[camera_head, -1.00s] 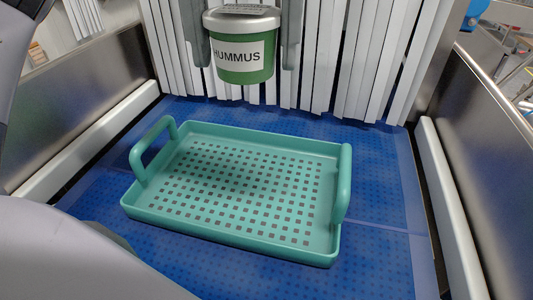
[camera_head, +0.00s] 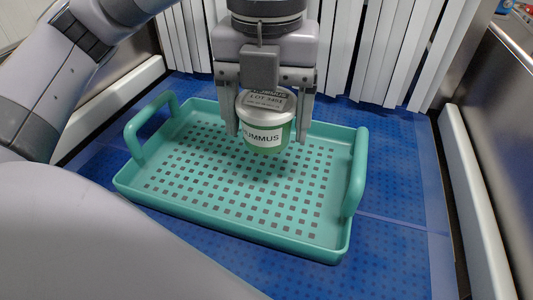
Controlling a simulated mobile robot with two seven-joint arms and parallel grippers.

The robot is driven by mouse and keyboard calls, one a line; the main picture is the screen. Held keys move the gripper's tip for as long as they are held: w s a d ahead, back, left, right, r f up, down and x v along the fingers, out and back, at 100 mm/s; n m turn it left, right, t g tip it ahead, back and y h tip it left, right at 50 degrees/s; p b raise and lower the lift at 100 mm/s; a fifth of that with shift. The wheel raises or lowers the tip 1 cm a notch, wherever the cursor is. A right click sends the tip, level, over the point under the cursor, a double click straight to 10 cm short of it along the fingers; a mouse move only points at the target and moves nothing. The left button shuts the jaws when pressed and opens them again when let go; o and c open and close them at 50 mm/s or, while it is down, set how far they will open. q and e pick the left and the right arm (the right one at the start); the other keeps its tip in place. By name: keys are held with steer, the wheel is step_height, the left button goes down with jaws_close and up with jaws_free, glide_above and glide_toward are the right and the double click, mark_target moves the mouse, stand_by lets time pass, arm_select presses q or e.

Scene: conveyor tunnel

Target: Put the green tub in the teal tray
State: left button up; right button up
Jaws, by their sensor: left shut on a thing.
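The green tub (camera_head: 262,148) has a grey lid and a white label reading HUMMUS. My left gripper (camera_head: 266,125) comes down from above and is shut on the tub, one finger on each side. The tub is upright over the far middle part of the teal tray (camera_head: 190,205). I cannot tell whether its base touches the tray floor. The tray has a perforated floor and a raised handle at each end, and no other thing shows in it. My right gripper is not in view.
The tray rests on a blue conveyor belt (camera_head: 393,260). White strip curtains (camera_head: 380,50) hang behind it. Pale side rails (camera_head: 470,200) and metal walls bound the belt left and right. Bare belt shows to the right of the tray.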

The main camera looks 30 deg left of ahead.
mark_target(265, 100)
arm_select(q)
steer(key=shift+f, duration=3.1)
steer(key=shift+f, duration=0.2)
steer(key=o, duration=1.5)
steer(key=shift+c, duration=0.2)
steer(key=shift+r, duration=0.1)
step_height(265, 100, up, 12)
steer(key=shift+r+p, duration=0.15)
steer(key=shift+p, duration=0.25)
steer(key=shift+s, duration=0.1)
